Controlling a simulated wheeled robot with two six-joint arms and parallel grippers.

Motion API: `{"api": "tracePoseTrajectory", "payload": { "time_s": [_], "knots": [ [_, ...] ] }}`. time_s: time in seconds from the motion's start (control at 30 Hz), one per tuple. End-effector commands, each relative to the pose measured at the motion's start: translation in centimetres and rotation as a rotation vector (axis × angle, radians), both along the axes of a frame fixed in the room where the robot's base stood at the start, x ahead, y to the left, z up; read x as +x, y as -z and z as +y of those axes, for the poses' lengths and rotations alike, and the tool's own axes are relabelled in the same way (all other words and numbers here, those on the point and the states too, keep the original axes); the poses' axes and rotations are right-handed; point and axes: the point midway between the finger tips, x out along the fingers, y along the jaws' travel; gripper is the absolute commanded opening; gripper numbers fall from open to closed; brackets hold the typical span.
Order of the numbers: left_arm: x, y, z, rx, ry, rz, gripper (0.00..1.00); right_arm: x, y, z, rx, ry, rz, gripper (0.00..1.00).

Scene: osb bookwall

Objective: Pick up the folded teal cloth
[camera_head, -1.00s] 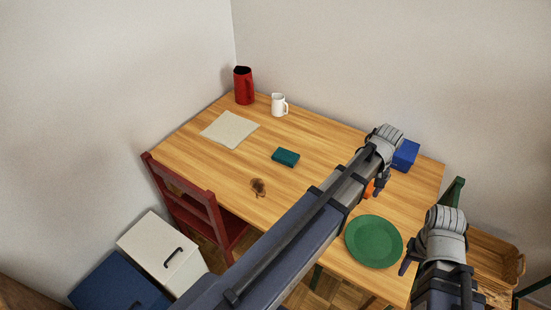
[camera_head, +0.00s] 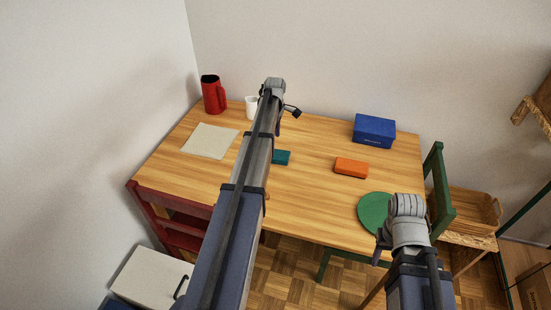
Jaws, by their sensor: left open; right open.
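The folded teal cloth (camera_head: 282,158) lies on the wooden table, just right of my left forearm, which hides its left part. My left gripper (camera_head: 285,118) is beyond the cloth, towards the back of the table, and apart from it; it is open and seems empty. My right gripper (camera_head: 381,250) is open at the table's front right, by the green plate, away from the cloth.
An orange block (camera_head: 351,168), a blue box (camera_head: 374,131) and a green plate (camera_head: 376,213) are on the right of the table (camera_head: 310,205). A red pitcher (camera_head: 213,95), white mug (camera_head: 251,106) and beige sheet (camera_head: 209,141) are on the left. Red and green chairs flank it.

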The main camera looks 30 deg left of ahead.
Motion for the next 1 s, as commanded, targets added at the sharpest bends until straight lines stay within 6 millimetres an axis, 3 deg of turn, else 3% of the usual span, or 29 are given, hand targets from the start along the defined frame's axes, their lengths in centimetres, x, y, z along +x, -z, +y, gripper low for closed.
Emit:
{"api": "tracePoseTrajectory", "payload": {
  "time_s": [0.2, 0.57, 1.0],
  "knots": [
    [0.0, 2.3, -0.1, 0.000, 0.002, 0.000, 1.00, 0.0, 2.3, 0.0, 0.000, 0.000, 0.000, 0.50],
    [0.0, 3.2, -0.3, 0.000, 0.003, 0.000, 1.00, 0.0, 3.2, 0.0, 0.000, 0.000, 0.000, 0.50],
    [0.2, 7.7, -1.0, 0.000, 0.003, 0.000, 1.00, 0.0, 7.7, 0.0, 0.000, -0.001, 0.000, 0.50]
  ]
}}
